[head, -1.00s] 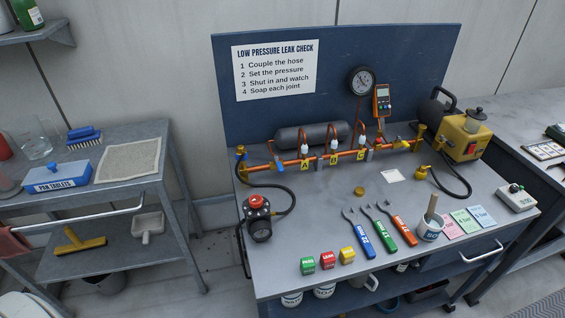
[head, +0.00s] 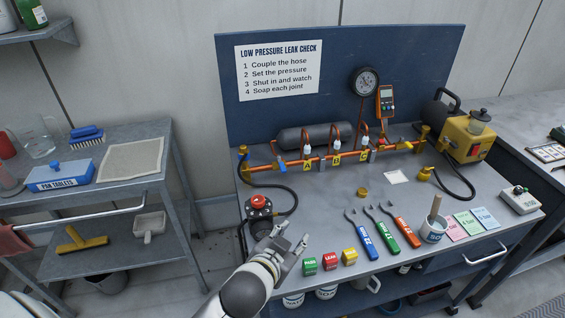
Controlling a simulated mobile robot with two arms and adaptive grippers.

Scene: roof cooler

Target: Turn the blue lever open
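The copper pipe rig (head: 335,157) runs along the back of the bench. My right gripper does not show.
A black pump with a red top (head: 260,205) stands left of my gripper. Green, red and yellow blocks (head: 330,261) are close on its right. The bench middle is mostly clear.

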